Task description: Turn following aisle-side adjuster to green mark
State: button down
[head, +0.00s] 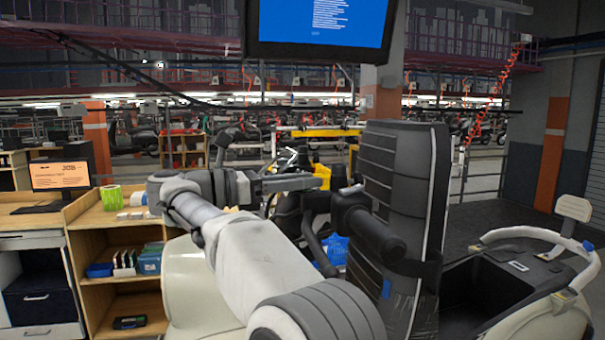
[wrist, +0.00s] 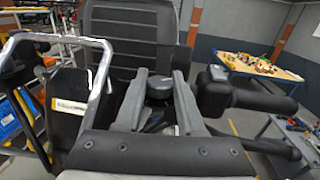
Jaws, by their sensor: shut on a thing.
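My gripper (head: 305,183) reaches in from the left at mid-height, in front of the black seat backrest (head: 400,190). In the wrist view its two grey fingers (wrist: 160,86) stand either side of a dark round knob, the adjuster (wrist: 159,91), and are shut on it. The ribbed backrest also shows behind the fingers in the wrist view (wrist: 132,35). In the head view the adjuster is hidden behind my gripper and arm. I cannot make out a green mark on it in either view.
A black padded armrest (head: 365,225) juts out beside the backrest; a black padded bar (wrist: 245,95) is right of the fingers in the wrist view. A grey metal frame (wrist: 105,75) stands left. A wooden shelf unit (head: 125,260) stands left, and a cream vehicle body (head: 545,325) right.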

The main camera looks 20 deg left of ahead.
jog(key=shift+r+m+g+h+p, duration=0.15)
jog(key=shift+m+g+h+p, duration=0.85)
jog(key=shift+g, duration=0.5)
jog(key=c, duration=0.5)
grip_release()
notch_tip(320, 180, up, 4)
jog(key=p, duration=0.3)
jog(key=shift+w+f, duration=0.1)
jog(key=shift+f, duration=0.1)
jog(key=shift+d+r, duration=0.2)
jog(key=shift+r, duration=0.05)
jog(key=shift+d+r+b, duration=1.15)
jog(key=shift+d+b, duration=0.15)
jog(key=shift+d, duration=0.6)
jog(key=shift+d+r+b, duration=1.1)
jog(key=shift+d+b, duration=0.2)
jog(key=shift+d, duration=0.6)
jog(key=shift+d+r+b, duration=1.15)
jog(key=shift+d+b, duration=0.15)
jog(key=shift+d, duration=0.6)
